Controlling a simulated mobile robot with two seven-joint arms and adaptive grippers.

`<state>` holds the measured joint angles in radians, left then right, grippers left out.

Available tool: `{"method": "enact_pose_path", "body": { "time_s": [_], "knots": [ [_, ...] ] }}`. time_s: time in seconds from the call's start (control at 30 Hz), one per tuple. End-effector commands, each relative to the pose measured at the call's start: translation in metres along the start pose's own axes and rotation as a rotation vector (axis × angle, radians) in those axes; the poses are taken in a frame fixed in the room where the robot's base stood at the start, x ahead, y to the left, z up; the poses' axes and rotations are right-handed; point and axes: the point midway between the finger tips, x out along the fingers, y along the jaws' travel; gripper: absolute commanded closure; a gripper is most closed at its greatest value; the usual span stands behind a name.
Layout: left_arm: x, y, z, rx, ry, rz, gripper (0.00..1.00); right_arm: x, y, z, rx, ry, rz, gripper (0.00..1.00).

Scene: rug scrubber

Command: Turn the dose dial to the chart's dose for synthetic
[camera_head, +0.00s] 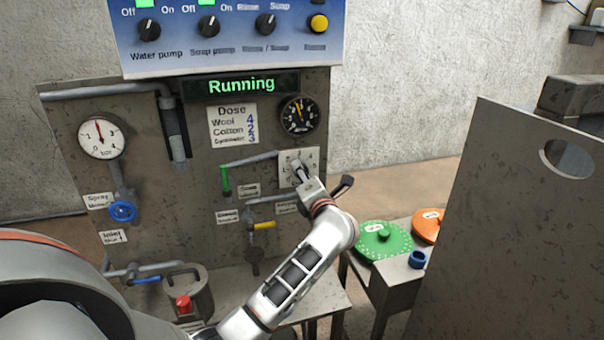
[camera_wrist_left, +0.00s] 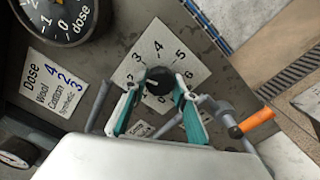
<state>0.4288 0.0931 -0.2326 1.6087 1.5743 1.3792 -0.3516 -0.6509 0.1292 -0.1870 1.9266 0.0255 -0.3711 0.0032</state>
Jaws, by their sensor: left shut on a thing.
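The dose dial is a dark round knob (camera_wrist_left: 159,79) on a white plate (camera_head: 312,156) with numbers around it; the plate's 3, 4, 5 and 6 show in the left wrist view. My left gripper (camera_head: 301,173) is shut on the knob, with its teal-lined fingers (camera_wrist_left: 158,97) on either side of it. The knob's pointer is hidden, so its setting cannot be told. The dose chart (camera_head: 233,124) hangs left of the dial; in the left wrist view (camera_wrist_left: 53,82) it reads Wool 4, Cotton 2, Synthetic 3. My right gripper is not in view.
A black dose gauge (camera_head: 299,116) is above the dial, and a green display (camera_head: 241,86) reads "Running". A green-handled pipe (camera_head: 225,180) and yellow-handled valve (camera_head: 264,225) are close by. A grey panel (camera_head: 510,230) stands at right, beside a table with green (camera_head: 384,240) and orange lids.

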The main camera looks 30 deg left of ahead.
Motion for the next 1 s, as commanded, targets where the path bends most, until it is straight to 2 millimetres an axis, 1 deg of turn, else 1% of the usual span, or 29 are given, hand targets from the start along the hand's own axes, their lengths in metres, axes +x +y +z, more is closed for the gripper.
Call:
{"method": "enact_pose_path", "body": {
  "time_s": [0.03,0.07,0.1,0.13,0.37,0.43,0.57,0.67,1.0],
  "knots": [
    [0.000,-0.002,0.000,0.000,0.001,-0.003,0.93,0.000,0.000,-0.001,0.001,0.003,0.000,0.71],
    [-0.001,-0.002,0.000,0.000,0.001,-0.003,0.67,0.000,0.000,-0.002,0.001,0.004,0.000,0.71],
    [0.000,-0.001,0.000,0.000,0.001,-0.003,0.56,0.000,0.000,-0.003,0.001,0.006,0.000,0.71],
    [0.000,-0.001,0.000,0.000,0.001,-0.003,0.55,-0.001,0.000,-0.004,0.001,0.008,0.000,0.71],
    [0.000,-0.001,0.000,-0.001,0.000,-0.002,0.55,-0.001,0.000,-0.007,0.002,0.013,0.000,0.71],
    [-0.001,0.000,0.000,-0.002,0.000,-0.001,0.55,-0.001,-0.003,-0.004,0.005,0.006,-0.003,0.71],
    [-0.007,-0.001,0.001,-0.003,-0.001,-0.003,0.55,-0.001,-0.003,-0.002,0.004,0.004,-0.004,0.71],
    [-0.021,-0.002,0.000,-0.004,0.000,-0.005,0.55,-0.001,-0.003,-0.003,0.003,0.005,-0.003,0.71],
    [-0.089,-0.002,0.000,-0.003,0.001,-0.006,0.55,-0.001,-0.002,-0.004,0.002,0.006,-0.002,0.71]
  ]
}}
